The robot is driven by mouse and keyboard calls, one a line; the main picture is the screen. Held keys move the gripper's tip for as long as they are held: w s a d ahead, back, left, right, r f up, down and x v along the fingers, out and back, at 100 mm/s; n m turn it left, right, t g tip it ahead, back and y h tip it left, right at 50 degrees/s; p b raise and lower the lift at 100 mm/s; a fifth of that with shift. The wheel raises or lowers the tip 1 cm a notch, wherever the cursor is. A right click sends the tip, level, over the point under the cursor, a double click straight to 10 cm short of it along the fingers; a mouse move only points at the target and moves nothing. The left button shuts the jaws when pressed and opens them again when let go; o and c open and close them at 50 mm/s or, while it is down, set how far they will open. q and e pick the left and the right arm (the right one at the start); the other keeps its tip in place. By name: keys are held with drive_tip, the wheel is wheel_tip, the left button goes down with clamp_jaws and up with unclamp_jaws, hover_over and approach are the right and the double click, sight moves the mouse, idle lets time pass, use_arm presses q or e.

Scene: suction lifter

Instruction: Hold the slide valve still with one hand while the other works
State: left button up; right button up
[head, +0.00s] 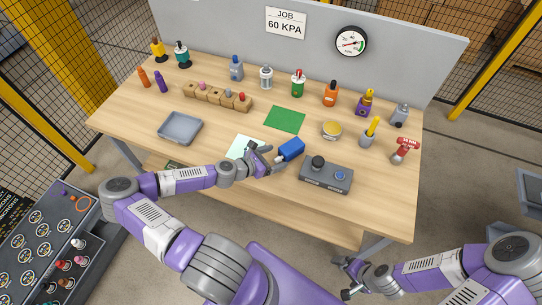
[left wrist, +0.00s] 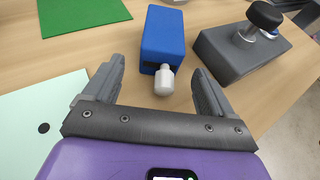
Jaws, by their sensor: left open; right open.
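A blue block (head: 291,149) with a pale cylindrical stub lies on the table; it looks like the slide valve, though no label shows. In the left wrist view the blue block (left wrist: 163,38) is ahead, its stub (left wrist: 164,80) pointing back between my fingers. My left gripper (head: 271,157) is open beside the block's stub end. In the left wrist view its fingers (left wrist: 158,72) stand either side of the stub, with gaps. My right gripper (head: 347,279) is open and empty, low in front of the table, away from the block.
A grey box (head: 326,178) with a black knob and blue button stands right of the block. A pale sheet (head: 243,146), green mat (head: 285,119) and grey tray (head: 180,128) lie nearby. Several bottles and tools line the back. A gauge (head: 351,41) hangs on the panel.

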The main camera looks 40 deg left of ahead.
sight(282, 155)
use_arm(q)
drive_tip(key=x, duration=0.5)
drive_tip(key=shift+s, duration=0.1)
drive_tip(key=c, duration=1.1)
drive_tip(key=shift+c, duration=0.2)
drive_tip(key=o, duration=1.3)
drive_tip(key=shift+c, duration=0.2)
drive_tip(key=shift+a, duration=0.1)
drive_tip(key=shift+v, duration=3.4)
